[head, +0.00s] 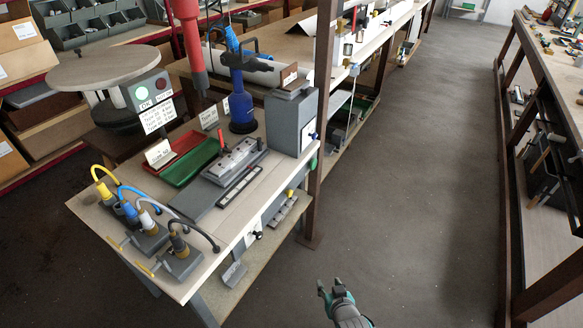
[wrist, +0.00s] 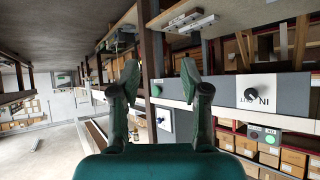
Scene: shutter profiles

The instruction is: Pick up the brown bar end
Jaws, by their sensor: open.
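I cannot make out for certain a brown bar end in either view. In the head view, a small brown piece with a pale label (head: 289,75) sits on top of the grey box (head: 292,120) at the bench's far right corner; I cannot tell whether it is a bar end. My gripper (head: 333,287) is over open floor, right of and in front of the bench, apart from everything. In the wrist view its two fingers (wrist: 160,76) are spread with nothing between them.
The bench (head: 100,212) carries clamp fixtures with coloured cables (head: 165,240), a red tray (head: 188,147), a green tray (head: 190,165) and a grey fixture (head: 235,160). A brown post (head: 318,130) stands at its right end. The aisle floor (head: 420,200) is clear; another bench (head: 560,75) is at right.

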